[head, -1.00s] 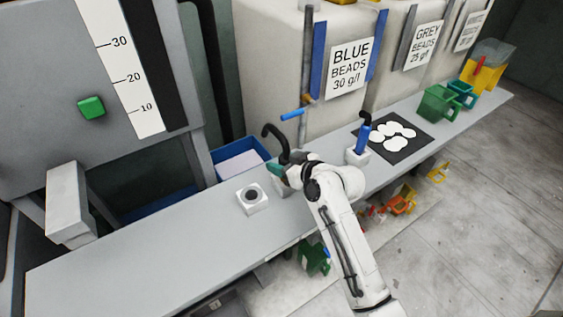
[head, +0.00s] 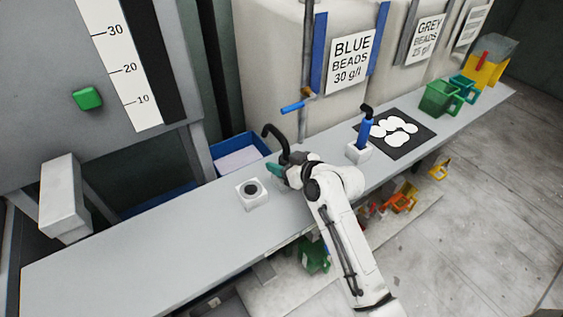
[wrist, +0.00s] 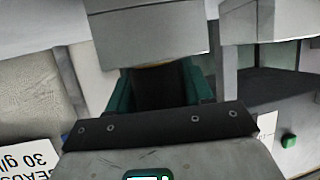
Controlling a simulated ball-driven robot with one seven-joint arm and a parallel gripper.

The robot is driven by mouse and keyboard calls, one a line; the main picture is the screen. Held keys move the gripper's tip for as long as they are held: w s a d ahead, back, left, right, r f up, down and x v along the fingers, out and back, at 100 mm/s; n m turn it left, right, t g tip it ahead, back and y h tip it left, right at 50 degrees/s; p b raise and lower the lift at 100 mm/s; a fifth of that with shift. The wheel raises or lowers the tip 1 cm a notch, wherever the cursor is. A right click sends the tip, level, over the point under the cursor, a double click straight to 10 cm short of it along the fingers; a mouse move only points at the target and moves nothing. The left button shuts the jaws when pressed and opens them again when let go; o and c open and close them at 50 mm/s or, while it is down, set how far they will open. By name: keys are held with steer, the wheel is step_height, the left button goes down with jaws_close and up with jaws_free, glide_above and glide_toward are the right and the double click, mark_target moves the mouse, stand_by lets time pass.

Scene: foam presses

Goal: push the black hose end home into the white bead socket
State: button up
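The black hose (head: 271,136) is a thick, curved piece that bends over at its top. It rises from my gripper (head: 274,171), whose teal fingers are beside it. In the wrist view a dark shape (wrist: 160,88) fills the gap between the two teal fingers, so my gripper appears shut on the hose. The lower hose end is hidden by the gripper and arm. The white bead socket (head: 253,200) is a low white block with a dark round hole, on the bench just left of my gripper. The hose is apart from it.
A blue-handled piece stands in a white block (head: 357,153) on the grey bench (head: 170,235) to the right. Beyond it are a black mat (head: 422,147) and green tub (head: 437,100). A blue bin (head: 215,168) sits behind. The bench's left part is clear.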

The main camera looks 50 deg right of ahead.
steer(key=o, duration=0.5)
steer(key=b+v, duration=0.1)
steer(key=v, duration=1)
steer(key=shift+w, duration=0.1)
stand_by(0.4)
